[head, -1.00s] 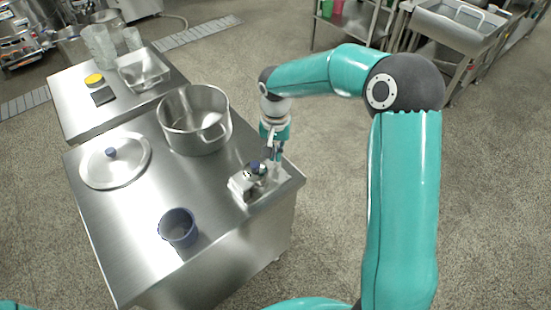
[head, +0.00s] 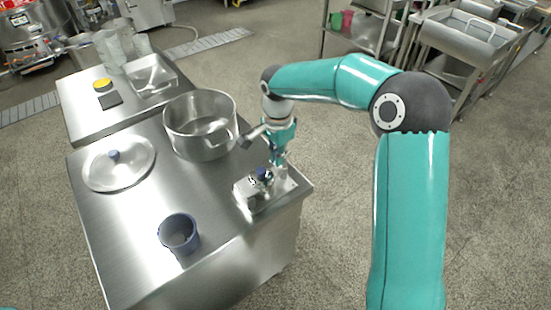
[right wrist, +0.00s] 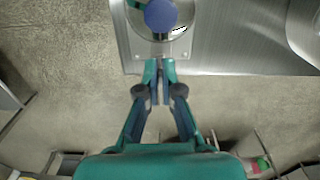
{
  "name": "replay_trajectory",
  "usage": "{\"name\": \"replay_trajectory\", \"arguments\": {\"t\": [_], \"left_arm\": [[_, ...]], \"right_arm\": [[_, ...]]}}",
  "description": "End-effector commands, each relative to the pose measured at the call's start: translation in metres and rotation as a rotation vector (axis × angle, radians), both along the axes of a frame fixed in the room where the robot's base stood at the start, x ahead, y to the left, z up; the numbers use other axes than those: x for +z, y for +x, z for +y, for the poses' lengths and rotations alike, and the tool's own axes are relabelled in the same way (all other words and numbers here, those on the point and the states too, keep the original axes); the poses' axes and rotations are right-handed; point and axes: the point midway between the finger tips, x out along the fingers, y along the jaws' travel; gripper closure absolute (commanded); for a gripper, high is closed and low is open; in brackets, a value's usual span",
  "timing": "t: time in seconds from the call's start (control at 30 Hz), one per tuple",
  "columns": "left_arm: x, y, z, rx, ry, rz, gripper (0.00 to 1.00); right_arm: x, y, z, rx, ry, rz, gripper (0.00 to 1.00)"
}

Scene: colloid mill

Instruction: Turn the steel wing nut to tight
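The small steel mill fitting (head: 258,190) stands at the right corner of the steel table, with a blue knob (head: 262,174) on top. The blue knob also shows at the top of the right wrist view (right wrist: 161,15). I cannot pick out the steel wing nut clearly; it is small or hidden by the fingers. My right gripper (head: 277,160) points down just behind the fitting. In the right wrist view its fingertips (right wrist: 160,68) are close together at the table edge, just below the knob. Whether anything is between them is unclear. My left gripper is out of view.
A steel pot (head: 200,128) stands close to the left of my right gripper. A round lid (head: 120,172) and a blue cup (head: 178,235) are on the same table (head: 135,235). The floor right of the table is clear.

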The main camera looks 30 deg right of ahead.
Motion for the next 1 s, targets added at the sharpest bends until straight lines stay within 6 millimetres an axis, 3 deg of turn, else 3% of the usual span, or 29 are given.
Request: {"name": "replay_trajectory", "arguments": {"t": [0.43,0.6,1.0], "left_arm": [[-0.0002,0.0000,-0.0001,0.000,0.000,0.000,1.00],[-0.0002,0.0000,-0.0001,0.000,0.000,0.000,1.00],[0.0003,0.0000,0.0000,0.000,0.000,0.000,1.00]], "right_arm": [[0.0020,0.0014,-0.0029,-0.012,-0.006,-0.007,1.00],[0.0014,0.0010,-0.0025,-0.012,-0.005,-0.005,0.71],[0.0051,0.0008,-0.0012,-0.012,-0.003,-0.003,0.71]]}}
